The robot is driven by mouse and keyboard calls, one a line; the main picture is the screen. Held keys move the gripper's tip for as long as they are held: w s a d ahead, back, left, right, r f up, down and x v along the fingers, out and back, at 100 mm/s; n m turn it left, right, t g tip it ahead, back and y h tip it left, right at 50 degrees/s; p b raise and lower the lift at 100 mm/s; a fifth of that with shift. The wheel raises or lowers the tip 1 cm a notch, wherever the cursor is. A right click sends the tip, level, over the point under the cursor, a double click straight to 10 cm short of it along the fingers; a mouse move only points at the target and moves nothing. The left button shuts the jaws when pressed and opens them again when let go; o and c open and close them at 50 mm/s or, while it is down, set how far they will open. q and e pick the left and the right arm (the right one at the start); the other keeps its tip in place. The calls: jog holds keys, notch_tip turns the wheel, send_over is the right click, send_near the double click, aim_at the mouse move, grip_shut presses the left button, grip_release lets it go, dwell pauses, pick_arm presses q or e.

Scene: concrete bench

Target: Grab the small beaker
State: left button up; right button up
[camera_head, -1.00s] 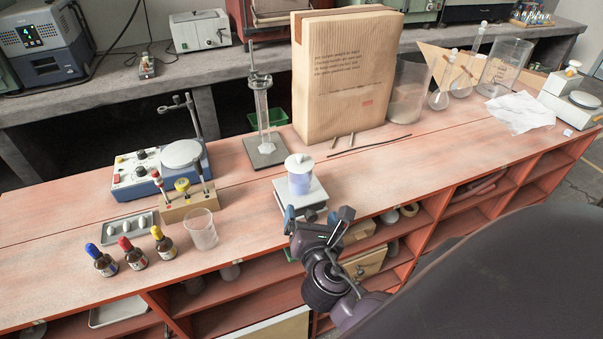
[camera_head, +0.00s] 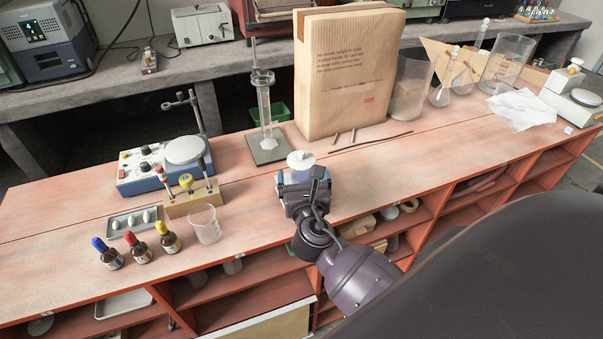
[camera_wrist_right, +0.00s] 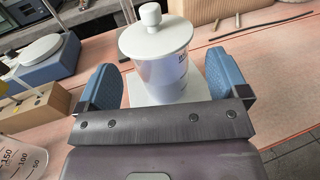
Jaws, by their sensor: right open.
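My right gripper (camera_head: 300,180) is open over the front of the bench. In the right wrist view its two blue fingers (camera_wrist_right: 163,74) stand on either side of a lidded white container (camera_wrist_right: 163,66) with a round knob, with gaps visible. The lid of this container (camera_head: 300,159) also shows in the head view; its lower part is hidden behind my gripper. A clear, empty-looking graduated beaker (camera_head: 205,226) stands upright to the left, near the front edge. It also shows at the left of the right wrist view (camera_wrist_right: 20,150). My left gripper is out of view.
Dropper bottles (camera_head: 138,249), a wooden holder (camera_head: 193,201) and a blue stirrer (camera_head: 150,175) stand left. A metal stand (camera_head: 267,148) and large cardboard box (camera_head: 348,100) stand behind the container.

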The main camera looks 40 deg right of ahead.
aim_at(303, 176)
jog(key=shift+x, duration=1.7)
jog(key=c, duration=1.1)
